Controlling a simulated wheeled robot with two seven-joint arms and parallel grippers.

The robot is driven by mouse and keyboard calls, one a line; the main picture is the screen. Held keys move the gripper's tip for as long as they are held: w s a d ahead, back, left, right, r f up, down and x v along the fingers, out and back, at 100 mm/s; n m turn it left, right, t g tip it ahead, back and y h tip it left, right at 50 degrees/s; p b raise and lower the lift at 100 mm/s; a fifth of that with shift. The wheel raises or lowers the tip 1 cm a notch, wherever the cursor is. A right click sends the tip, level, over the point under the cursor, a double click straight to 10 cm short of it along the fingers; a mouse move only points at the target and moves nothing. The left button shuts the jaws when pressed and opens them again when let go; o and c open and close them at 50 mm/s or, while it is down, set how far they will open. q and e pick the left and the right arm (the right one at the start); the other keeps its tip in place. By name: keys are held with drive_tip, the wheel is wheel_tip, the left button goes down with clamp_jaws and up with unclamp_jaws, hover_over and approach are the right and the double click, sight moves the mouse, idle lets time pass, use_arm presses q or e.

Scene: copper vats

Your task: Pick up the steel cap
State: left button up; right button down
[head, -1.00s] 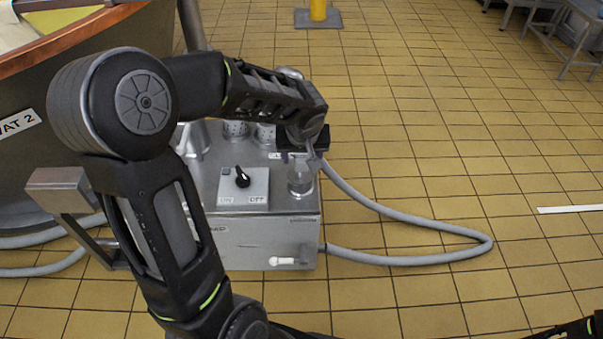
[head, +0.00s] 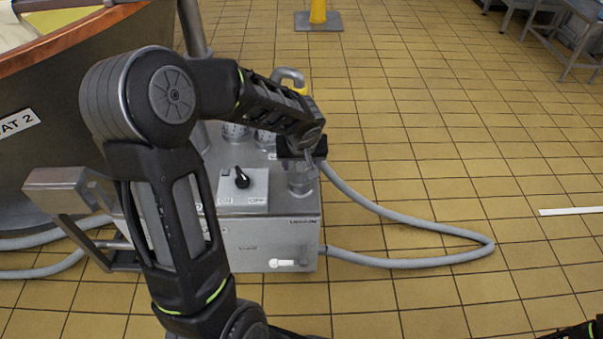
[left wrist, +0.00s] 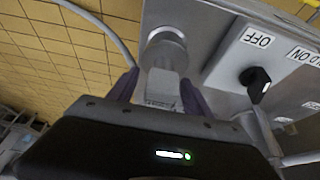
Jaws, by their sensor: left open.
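The steel cap (head: 302,182) stands upright near the right edge of the steel box's top in the head view. It is a short round piece with a narrower blocky top. My left gripper (head: 301,160) is over it and hides its upper part. In the left wrist view the cap (left wrist: 166,48) shows ahead of my left gripper (left wrist: 160,88), with its blocky top between the two open fingers. I cannot tell whether the fingers touch it. My right gripper is not in view; only a dark bit of my right arm shows at the bottom right corner.
The steel box (head: 265,245) has an ON/OFF switch panel (head: 243,188) left of the cap. Perforated steel cylinders (head: 237,132) stand behind. A grey hose (head: 440,228) loops over the tiled floor to the right. The copper-rimmed vat (head: 60,110) is at the left. Open floor lies right.

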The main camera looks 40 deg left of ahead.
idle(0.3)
use_arm(q)
drive_tip(key=c, duration=1.2)
drive_tip(key=shift+o, duration=0.2)
wheel_tip(320, 180, up, 10)
drive_tip(key=p, duration=0.2)
drive_tip(key=shift+p, duration=0.4)
drive_tip(key=shift+r, duration=0.1)
wheel_tip(320, 180, up, 6)
drive_tip(key=p, duration=0.4)
drive_tip(key=shift+r, duration=0.2)
idle(0.5)
